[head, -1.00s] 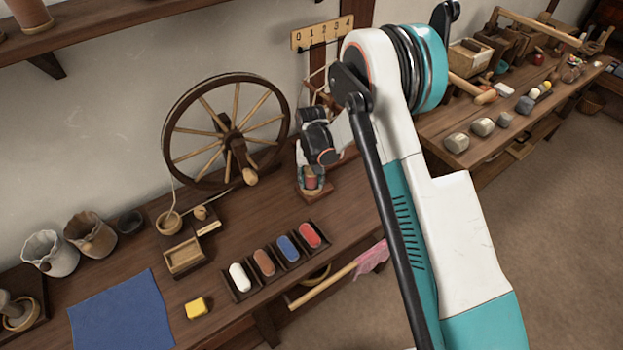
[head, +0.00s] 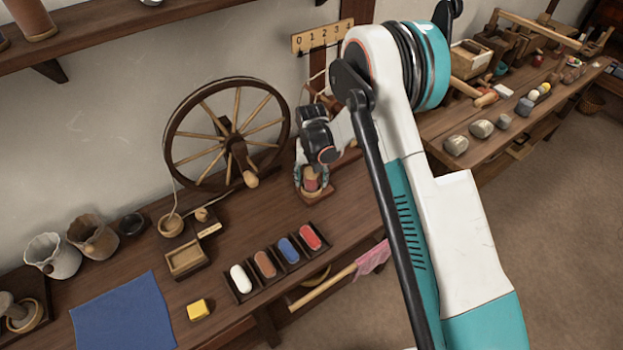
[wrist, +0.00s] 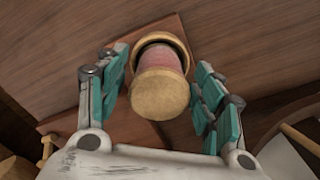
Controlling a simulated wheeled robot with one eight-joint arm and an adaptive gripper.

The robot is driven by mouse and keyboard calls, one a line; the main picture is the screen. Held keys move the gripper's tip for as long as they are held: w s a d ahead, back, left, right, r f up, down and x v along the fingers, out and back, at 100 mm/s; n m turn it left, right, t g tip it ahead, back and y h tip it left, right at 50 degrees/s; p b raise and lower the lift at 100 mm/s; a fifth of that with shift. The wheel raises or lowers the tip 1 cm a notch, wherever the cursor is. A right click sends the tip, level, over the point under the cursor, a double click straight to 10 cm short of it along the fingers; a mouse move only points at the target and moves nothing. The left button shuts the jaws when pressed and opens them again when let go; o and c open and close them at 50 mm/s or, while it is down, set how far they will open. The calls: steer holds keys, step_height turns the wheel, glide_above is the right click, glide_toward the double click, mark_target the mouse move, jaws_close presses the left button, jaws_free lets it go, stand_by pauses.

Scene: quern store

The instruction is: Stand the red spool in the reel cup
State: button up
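The red spool (wrist: 165,60) has pale wooden ends and stands in the reel cup (wrist: 158,37), whose light rim shows around its far end in the wrist view. The cup sits on a square wooden base. My gripper (wrist: 158,62) is open, with one teal finger on each side of the spool. A narrow gap shows between the spool and each finger. In the head view the red spool (head: 311,180) shows small between the fingers, beside the large wheel. My gripper partly hides the cup there.
A spoked spinning wheel (head: 228,133) stands close on the left. A tray of coloured oval pieces (head: 277,262), a yellow block (head: 198,309) and a blue cloth (head: 124,314) lie nearer the front edge. A numbered board (head: 322,38) is on the wall behind.

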step_height(320, 180, up, 11)
steer(key=p, duration=0.2)
steer(key=shift+p, duration=0.4)
steer(key=s+d+r+t, duration=0.1)
steer(key=s+d+r, duration=0.3)
steer(key=r, duration=0.4)
steer(key=s+d+r+t, duration=0.1)
steer(key=s+d+r, duration=0.25)
steer(key=r, duration=0.45)
steer(key=s+d+r+t, duration=0.1)
steer(key=s+d+r, duration=0.3)
steer(key=r, duration=0.4)
steer(key=s+d+r+t, duration=0.1)
steer(key=s+d, duration=0.3)
steer(key=s, duration=0.5)
steer(key=s+d+r+t, duration=0.2)
steer(key=s+d+t, duration=0.1)
steer(key=s, duration=0.7)
steer(key=shift+s+d+r, duration=0.25)
steer(key=shift+d+r, duration=0.05)
steer(key=shift+d, duration=0.2)
steer(key=shift+f, duration=0.15)
